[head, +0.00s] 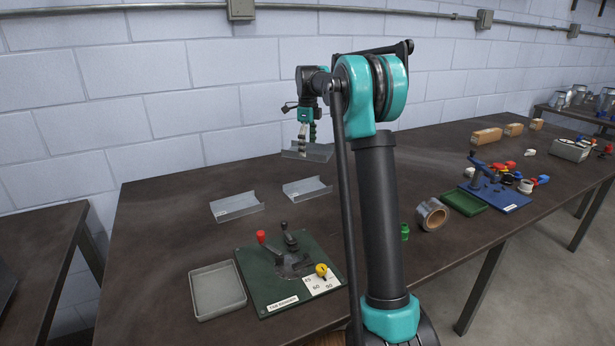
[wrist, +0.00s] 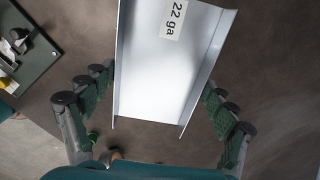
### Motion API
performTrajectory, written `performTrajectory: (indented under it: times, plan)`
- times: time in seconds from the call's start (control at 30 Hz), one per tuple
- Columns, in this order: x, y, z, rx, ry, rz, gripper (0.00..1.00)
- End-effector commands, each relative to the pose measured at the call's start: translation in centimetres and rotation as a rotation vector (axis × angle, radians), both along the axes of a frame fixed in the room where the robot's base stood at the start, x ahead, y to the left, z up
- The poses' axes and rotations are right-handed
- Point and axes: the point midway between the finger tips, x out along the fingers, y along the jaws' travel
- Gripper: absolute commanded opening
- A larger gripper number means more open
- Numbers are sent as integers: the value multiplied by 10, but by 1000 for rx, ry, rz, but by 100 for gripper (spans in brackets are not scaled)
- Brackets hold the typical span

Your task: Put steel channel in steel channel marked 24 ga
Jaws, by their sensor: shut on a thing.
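My gripper (head: 307,143) is at the back of the table, shut on a steel channel (head: 318,153). In the wrist view the channel (wrist: 150,85) lies between the two fingers of my gripper (wrist: 160,80), with its open side facing the camera. Its label reads "22 ga". In the head view it overlaps the wall's foot and seems raised off the table. Two more steel channels lie on the table, a left one (head: 237,206) and a right one (head: 307,190). No label can be read on either, so I cannot tell which is marked 24 ga.
A green base plate (head: 255,285) with red and black levers stands in front, beside a grey tray (head: 217,290). A tape roll (head: 432,214), green tray (head: 459,202) and blue-based tool (head: 496,195) are to the right. The table is clear around both lying channels.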

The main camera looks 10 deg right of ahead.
Motion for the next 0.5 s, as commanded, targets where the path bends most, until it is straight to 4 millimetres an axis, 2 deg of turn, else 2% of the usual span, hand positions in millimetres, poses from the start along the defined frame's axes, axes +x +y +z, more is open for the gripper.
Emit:
performTrajectory:
  times: [0.03,0.2,0.3,0.5]
  plan:
    - [0,0,-14,0,0,0,51]
    - [0,0,-52,0,0,0,51]
    - [0,0,-68,0,0,0,51]
    - [0,0,-81,0,0,0,51]
